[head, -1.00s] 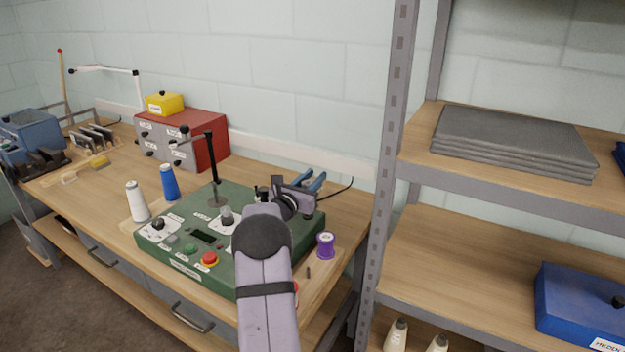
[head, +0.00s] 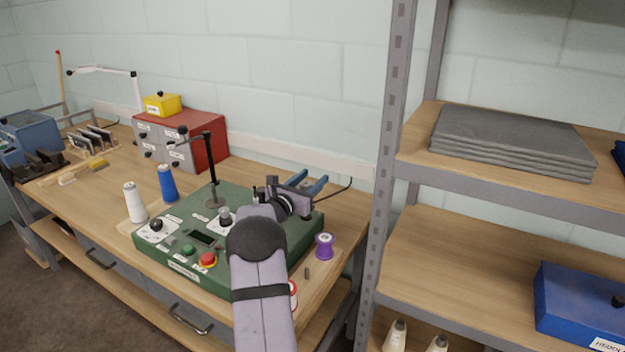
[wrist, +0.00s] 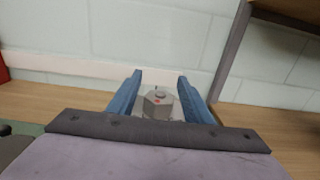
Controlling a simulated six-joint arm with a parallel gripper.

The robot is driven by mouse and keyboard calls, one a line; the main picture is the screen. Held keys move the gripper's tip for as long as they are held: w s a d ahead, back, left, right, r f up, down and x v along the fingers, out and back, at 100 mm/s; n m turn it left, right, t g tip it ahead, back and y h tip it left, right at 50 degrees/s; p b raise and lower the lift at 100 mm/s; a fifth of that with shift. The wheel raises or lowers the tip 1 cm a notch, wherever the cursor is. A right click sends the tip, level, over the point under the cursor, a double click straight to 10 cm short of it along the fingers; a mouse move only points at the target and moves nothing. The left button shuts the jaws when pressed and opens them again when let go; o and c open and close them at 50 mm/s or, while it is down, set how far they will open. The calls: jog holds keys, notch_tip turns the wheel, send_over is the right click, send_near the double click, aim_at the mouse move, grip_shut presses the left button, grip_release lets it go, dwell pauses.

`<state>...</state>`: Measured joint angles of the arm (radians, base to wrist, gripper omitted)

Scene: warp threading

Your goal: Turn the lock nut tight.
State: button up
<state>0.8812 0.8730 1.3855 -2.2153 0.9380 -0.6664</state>
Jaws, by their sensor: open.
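The lock nut (wrist: 158,98) is a grey hexagonal piece with a small red mark and a rounded top. It shows in the wrist view, between the two blue fingers of my gripper (wrist: 160,77). The fingers are open, with a visible gap on each side of the nut. In the head view my gripper (head: 307,184) is over the back right of the green machine box (head: 180,256). I cannot make out the nut there; my wrist and fingers are in the way.
A purple spool (head: 324,246) stands right of the box. A black post (head: 211,170) rises from its top. A metal shelf upright (head: 384,170) is close on the right.

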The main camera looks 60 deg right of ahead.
aim_at(303, 186)
jog(key=a+b, duration=0.2)
jog(key=a, duration=0.4)
jog(key=shift+w+a, duration=0.1)
jog(key=shift+a, duration=0.3)
jog(key=shift+r, duration=0.1)
